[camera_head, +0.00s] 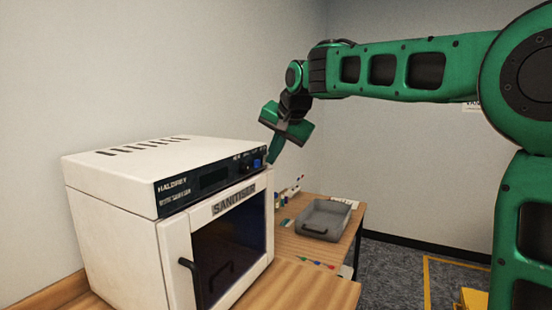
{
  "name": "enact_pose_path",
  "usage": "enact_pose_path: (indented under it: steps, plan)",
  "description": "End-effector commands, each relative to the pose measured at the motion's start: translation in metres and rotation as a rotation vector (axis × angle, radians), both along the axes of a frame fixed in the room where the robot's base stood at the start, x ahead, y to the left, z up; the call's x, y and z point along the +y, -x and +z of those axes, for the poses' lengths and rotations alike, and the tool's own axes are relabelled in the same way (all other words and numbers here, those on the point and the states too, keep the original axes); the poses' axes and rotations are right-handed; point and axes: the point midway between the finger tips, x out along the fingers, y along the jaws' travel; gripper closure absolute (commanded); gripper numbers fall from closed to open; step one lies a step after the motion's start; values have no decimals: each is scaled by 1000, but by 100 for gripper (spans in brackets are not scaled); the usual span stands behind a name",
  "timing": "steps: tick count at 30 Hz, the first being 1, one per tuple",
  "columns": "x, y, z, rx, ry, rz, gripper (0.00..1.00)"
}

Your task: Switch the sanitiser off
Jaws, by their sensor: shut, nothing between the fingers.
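The sanitiser (110,215) is a white box on the wooden counter at the left, with a dark window in its front door. Its black control panel (212,180) runs along the top front edge. A blue control (257,163) sits at the right end of this panel. My gripper (274,158) is shut and empty, pointing down from the green arm. Its tips are close beside the blue control; I cannot tell if they touch it. The panel's display looks dark.
A grey tray (345,222) with a dark handle stands on a wooden table (283,243) behind the sanitiser, with small coloured items near it. A black handle (190,280) sticks out of the sanitiser's door.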

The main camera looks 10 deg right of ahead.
Motion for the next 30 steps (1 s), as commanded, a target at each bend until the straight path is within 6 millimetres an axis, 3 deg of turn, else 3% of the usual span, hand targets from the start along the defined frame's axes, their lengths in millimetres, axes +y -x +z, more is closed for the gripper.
enact_pose_path:
  steps: [12,22,30]
  plan:
    - [9,1,18,-9,-2,19,100]
    - [10,1,21,-13,-4,21,100]
    - [-9,12,22,-6,-1,16,100]
